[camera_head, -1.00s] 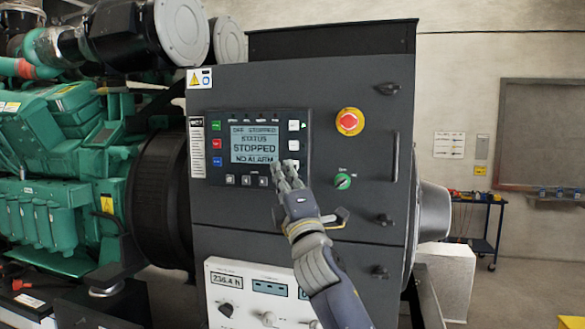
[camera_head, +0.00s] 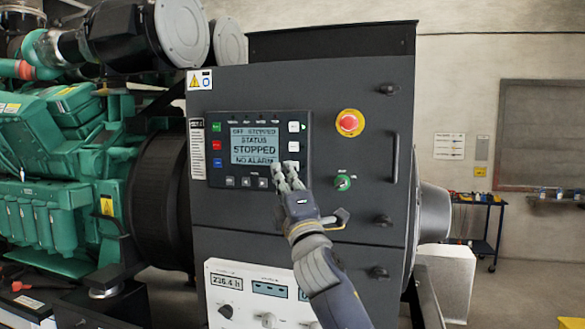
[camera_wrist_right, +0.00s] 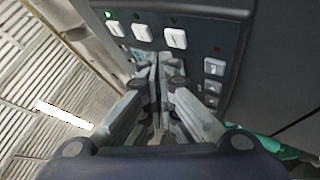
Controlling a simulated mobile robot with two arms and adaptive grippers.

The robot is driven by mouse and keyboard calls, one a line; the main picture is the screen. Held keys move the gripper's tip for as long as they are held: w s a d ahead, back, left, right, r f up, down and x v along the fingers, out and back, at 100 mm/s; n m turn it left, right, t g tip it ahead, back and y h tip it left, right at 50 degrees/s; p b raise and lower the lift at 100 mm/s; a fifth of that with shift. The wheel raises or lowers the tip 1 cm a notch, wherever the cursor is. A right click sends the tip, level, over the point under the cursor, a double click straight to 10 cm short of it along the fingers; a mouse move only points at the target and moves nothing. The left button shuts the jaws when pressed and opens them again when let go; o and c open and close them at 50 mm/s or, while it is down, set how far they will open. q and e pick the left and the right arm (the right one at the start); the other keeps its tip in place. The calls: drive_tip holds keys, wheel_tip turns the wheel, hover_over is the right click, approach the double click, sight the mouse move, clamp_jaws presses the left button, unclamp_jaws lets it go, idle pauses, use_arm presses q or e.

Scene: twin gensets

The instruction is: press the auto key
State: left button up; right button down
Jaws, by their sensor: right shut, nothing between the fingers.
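The genset controller (camera_head: 258,114) is a dark panel with a lit screen (camera_head: 254,145) reading "OFF STOPPED", "STATUS STOPPED" and "NO ALARM". The key labels are too small for me to tell which is auto. My right gripper (camera_head: 287,169) is shut and empty at the panel's lower right corner, hiding part of it. In the right wrist view, its fingertips (camera_wrist_right: 164,62) are close to a white key (camera_wrist_right: 176,38); contact cannot be told. My left gripper is not in view.
A vertical door handle (camera_head: 395,157) stands further right. A lower white panel (camera_head: 255,287) has knobs and displays. The green engine (camera_head: 45,190) fills the left.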

drive_tip(key=shift+w, duration=0.1)
idle(0.3)
drive_tip(key=shift+w+d, duration=0.15)
drive_tip(key=shift+w, duration=0.2)
drive_tip(key=shift+w+d, duration=0.15)
drive_tip(key=shift+w, duration=0.3)
idle(0.6)
drive_tip(key=shift+s, duration=0.2)
drive_tip(key=shift+s+a, duration=0.25)
drive_tip(key=shift+s, duration=0.45)
drive_tip(key=s+a+p, duration=0.1)
drive_tip(key=s+a, duration=0.1)
drive_tip(key=s, duration=0.3)
drive_tip(key=shift+s, duration=0.35)
idle(0.4)
